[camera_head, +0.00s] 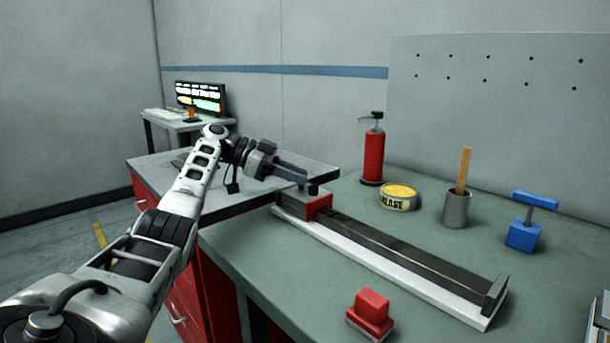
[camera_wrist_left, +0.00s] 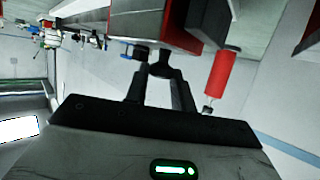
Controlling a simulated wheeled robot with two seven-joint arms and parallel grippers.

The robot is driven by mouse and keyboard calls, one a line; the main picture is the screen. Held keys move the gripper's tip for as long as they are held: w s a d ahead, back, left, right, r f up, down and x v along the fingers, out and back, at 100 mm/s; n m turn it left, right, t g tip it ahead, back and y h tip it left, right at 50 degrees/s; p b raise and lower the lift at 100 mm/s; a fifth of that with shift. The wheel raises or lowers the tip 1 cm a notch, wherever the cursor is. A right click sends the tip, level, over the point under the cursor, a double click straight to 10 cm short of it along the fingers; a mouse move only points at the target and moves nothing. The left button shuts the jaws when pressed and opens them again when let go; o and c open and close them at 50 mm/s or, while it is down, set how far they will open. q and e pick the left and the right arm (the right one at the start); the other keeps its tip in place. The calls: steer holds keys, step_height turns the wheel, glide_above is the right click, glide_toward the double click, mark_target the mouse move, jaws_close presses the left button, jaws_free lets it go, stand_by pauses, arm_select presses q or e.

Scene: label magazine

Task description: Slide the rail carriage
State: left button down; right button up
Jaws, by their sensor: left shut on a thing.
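The rail (camera_head: 400,250) is a long dark track on a white base, lying across the green-topped bench. The red carriage (camera_head: 308,204) sits at the rail's far left end, with a dark knob on top. My left gripper (camera_head: 311,186) reaches in from the left and is shut on this knob. In the left wrist view, which is upside down, the left gripper's fingers (camera_wrist_left: 160,75) close around the dark knob beneath the carriage (camera_wrist_left: 188,40). My right gripper is not in view.
A red fire extinguisher (camera_head: 373,155), a grease tin (camera_head: 398,197), a grey cup (camera_head: 455,208) with a wooden stick and a blue T-handled block (camera_head: 524,235) stand behind the rail. A red block (camera_head: 370,311) sits in front. An end stop (camera_head: 495,296) closes the rail's near right end.

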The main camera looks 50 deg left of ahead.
arm_select(q)
steer(key=c, duration=1.2)
jaws_free()
steer(key=shift+s+a, duration=0.1)
steer(key=v, duration=0.7)
steer(key=shift+s+a+r, duration=0.15)
